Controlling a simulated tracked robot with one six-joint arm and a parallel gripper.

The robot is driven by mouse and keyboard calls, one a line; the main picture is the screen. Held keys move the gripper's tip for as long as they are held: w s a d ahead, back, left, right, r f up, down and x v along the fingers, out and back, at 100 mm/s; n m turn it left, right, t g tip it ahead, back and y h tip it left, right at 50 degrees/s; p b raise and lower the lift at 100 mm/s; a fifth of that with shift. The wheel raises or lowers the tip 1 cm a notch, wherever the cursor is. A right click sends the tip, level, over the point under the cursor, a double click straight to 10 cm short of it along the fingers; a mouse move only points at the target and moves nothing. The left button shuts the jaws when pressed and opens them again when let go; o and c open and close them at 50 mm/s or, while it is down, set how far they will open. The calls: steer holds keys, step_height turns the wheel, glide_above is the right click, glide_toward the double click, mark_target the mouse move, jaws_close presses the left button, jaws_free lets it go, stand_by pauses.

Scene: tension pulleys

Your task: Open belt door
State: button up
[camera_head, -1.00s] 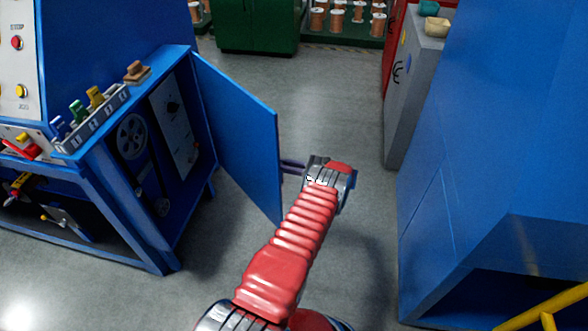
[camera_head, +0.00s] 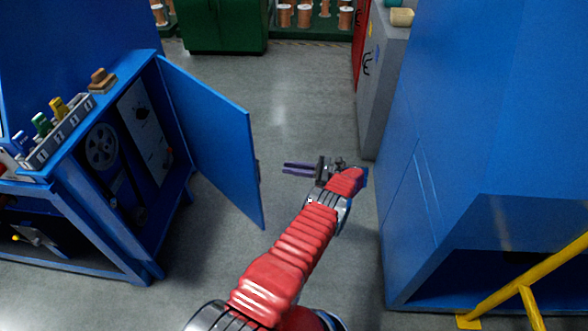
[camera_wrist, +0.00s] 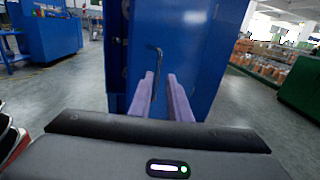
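The belt door (camera_head: 215,140) is a blue panel standing swung open on the blue machine cabinet at left in the head view. The cabinet interior shows pulleys (camera_head: 102,147) and a white panel. In the wrist view the door (camera_wrist: 178,45) is ahead, with a dark handle (camera_wrist: 153,68) on its face. My gripper (camera_head: 286,168) is to the right of the door's free edge, apart from it. In the wrist view its two purple fingers (camera_wrist: 163,97) are spread with a gap between them and nothing held.
A large blue cabinet (camera_head: 480,110) stands close on the right, with a yellow rail (camera_head: 525,285) at its base. Grey floor (camera_head: 300,110) lies clear between the machines. A green cabinet (camera_head: 222,25) and copper spools (camera_head: 303,15) are at the back.

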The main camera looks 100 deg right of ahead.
steer(key=shift+s+a, duration=0.15)
steer(key=shift+s, duration=0.2)
steer(key=shift+c, duration=0.5)
